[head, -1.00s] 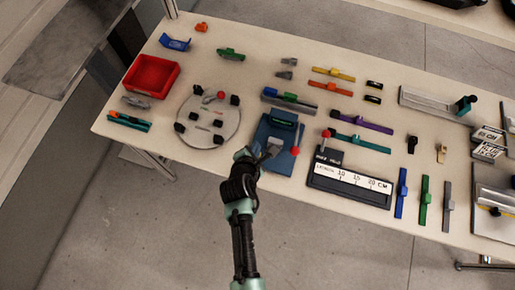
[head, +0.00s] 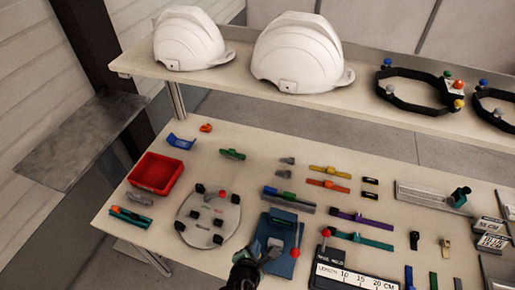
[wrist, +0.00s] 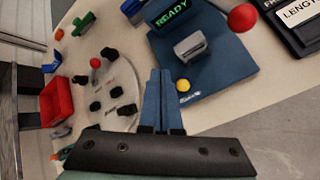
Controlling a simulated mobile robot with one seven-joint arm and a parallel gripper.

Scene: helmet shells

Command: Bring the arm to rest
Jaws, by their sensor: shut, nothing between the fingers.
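My gripper (head: 262,256) is at the bottom of the head view, in front of the blue device (head: 284,243) near the table's front edge. In the wrist view my gripper's blue fingers (wrist: 164,105) are together with nothing between them. They appear over the table's edge, between the blue device (wrist: 215,70) with its lit READY display and the round grey plate (wrist: 108,95). I cannot tell the exact height of the fingers above the table.
A red bin (head: 156,173) and the round plate (head: 208,220) lie to the left. A black length gauge (head: 350,276) lies to the right. Several coloured straps and clips are spread over the table. White helmet shells (head: 297,55) stand on the shelf behind.

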